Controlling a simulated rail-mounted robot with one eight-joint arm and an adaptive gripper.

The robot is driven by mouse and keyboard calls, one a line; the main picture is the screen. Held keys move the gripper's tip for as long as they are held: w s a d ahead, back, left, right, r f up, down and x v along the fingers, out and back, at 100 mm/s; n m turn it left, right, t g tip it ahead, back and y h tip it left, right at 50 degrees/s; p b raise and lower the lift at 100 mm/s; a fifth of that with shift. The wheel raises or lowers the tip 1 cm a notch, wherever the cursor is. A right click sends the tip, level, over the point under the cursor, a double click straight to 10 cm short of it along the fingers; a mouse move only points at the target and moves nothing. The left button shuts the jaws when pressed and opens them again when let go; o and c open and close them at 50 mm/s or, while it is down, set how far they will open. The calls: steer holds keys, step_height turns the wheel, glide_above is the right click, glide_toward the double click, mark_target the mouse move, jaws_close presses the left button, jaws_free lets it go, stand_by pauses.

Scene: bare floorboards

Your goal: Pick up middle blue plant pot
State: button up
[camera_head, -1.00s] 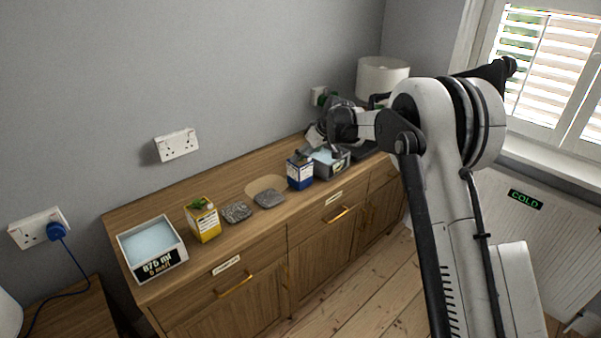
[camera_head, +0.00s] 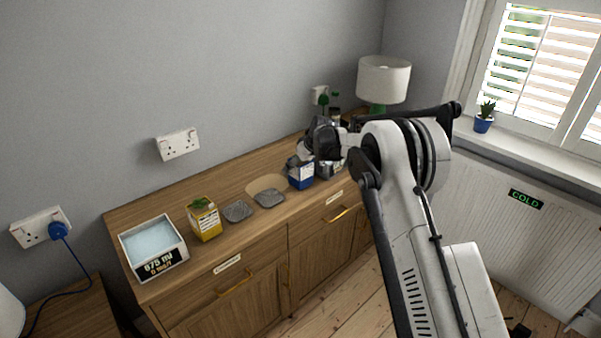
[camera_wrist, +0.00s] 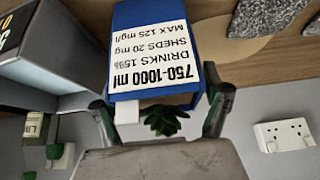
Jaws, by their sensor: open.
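The middle blue plant pot (camera_head: 301,181) stands on the wooden sideboard, with a white label on its front. In the wrist view the blue pot (camera_wrist: 205,15) appears upside down, its label reading "750-1000 ml", with a green plant at its rim. My gripper (camera_head: 301,162) is at the top of this pot. In the wrist view my gripper (camera_wrist: 158,108) is open, its fingers on either side of the plant and close to the pot's rim. I cannot tell whether they touch the pot. The gripper partly hides the plant in the head view.
Two grey stone coasters (camera_head: 253,205) and a yellow plant pot (camera_head: 204,221) stand left of the blue pot. A water tray (camera_head: 176,263) is at the far left. A grey container (camera_wrist: 45,45) is close beside the pot. Another blue pot (camera_head: 482,126) stands on the windowsill.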

steer(key=shift+c, duration=0.3)
steer(key=c, duration=1.4)
steer(key=shift+c, duration=0.3)
steer(key=shift+r, duration=0.1)
